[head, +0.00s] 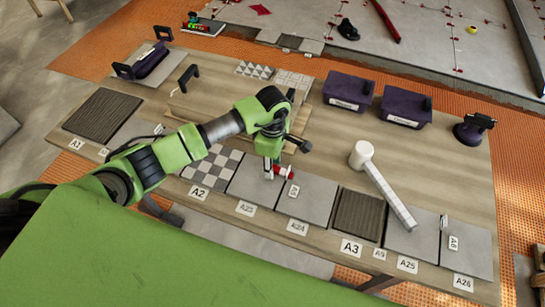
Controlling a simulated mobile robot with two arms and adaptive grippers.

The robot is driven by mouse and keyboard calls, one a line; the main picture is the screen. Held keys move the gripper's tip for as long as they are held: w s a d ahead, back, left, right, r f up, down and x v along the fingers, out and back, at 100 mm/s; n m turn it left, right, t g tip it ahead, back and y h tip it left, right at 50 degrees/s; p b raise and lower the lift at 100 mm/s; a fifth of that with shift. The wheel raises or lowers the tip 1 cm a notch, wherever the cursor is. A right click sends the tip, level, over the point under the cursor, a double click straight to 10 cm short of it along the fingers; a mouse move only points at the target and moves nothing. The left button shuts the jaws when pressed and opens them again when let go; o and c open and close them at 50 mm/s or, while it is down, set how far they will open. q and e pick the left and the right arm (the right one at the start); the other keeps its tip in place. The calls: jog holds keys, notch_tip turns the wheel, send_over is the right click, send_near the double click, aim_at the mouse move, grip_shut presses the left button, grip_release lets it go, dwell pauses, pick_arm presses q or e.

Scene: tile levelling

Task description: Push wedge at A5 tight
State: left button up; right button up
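A small red wedge (284,171) sits at the far end of the seam between the grey tiles A23 (250,186) and A24 (311,201). A small upright label (293,191), which seems to read A5, stands on that seam just in front of it. My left gripper (271,171) points down over this spot. Its fingertips are right beside the wedge, on its left. I cannot tell whether they touch it or how far apart they are. The wedge's left end is partly hidden by the gripper. My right gripper is not in view.
Dark textured tile A3 (358,214) and grey tiles A25 (410,236) and A26 (467,252) continue rightward. Purple bins (348,90) stand at the back. A checkered tile (212,166) lies left.

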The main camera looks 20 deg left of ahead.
pick_arm(q)
jog(key=c, duration=1)
